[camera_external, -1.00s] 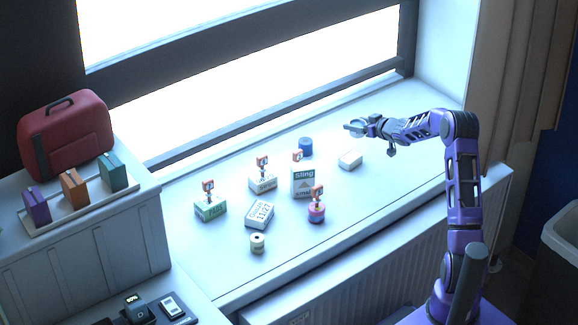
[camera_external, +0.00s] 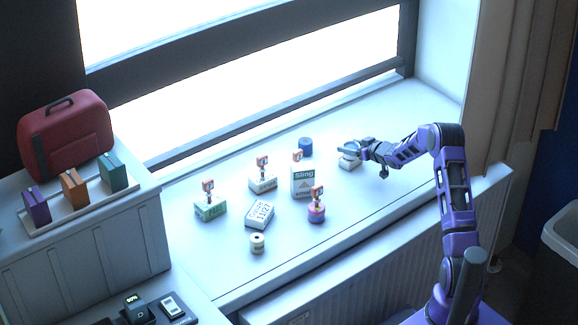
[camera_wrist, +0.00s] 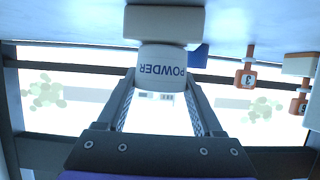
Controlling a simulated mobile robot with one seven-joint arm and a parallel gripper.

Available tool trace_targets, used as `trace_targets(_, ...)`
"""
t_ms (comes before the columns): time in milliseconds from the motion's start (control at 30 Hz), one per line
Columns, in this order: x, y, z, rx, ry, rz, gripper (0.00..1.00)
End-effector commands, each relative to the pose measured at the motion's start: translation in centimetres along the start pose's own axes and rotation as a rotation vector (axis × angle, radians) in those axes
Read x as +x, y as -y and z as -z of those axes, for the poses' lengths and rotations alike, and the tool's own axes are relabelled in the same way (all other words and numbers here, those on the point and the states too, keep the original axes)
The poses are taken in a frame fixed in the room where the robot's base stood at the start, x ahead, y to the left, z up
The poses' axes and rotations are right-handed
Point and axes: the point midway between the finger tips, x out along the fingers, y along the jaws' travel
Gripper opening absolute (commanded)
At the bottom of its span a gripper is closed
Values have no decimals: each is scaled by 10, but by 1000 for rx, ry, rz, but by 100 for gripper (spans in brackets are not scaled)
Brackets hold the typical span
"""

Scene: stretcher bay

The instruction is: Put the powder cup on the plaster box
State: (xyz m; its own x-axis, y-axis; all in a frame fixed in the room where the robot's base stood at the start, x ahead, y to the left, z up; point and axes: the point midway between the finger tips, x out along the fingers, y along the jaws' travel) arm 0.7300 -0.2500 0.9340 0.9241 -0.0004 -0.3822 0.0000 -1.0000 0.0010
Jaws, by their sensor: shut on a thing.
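My gripper (camera_external: 350,149) is shut on the white powder cup (camera_wrist: 163,68), with a finger on each side of it. In the wrist view the picture is upside down and the cup's label reads POWDER. The cup's base meets the face of a small pale box (camera_wrist: 163,23); whether it touches or hangs just above, I cannot tell. That box also shows in the external view (camera_external: 349,163), right under my gripper, with no readable label. The gripper mostly hides the cup in the external view.
A blue cylinder (camera_external: 306,147) stands left of the pale box. The Sling box (camera_external: 303,183), other labelled boxes, a pink round container (camera_external: 316,213) and a small roll (camera_external: 257,243) stand further left. The sill's right end is clear.

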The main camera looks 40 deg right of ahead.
Motion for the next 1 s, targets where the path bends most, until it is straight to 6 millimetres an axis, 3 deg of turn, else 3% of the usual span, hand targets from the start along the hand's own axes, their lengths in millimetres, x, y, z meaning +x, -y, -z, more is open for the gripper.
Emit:
trace_targets(200, 1, 0, -4, 0, 0, 0, 14)
trace_targets(233, 1, 0, -3, 0, 0, 0, 70)
trace_targets(400, 1, 0, -2, 0, 0, 0, 98)
trace_targets(767, -1, 0, 3, 0, 0, 0, 98)
trace_targets(1000, -36, -1, 2, 1, 0, -3, 98)
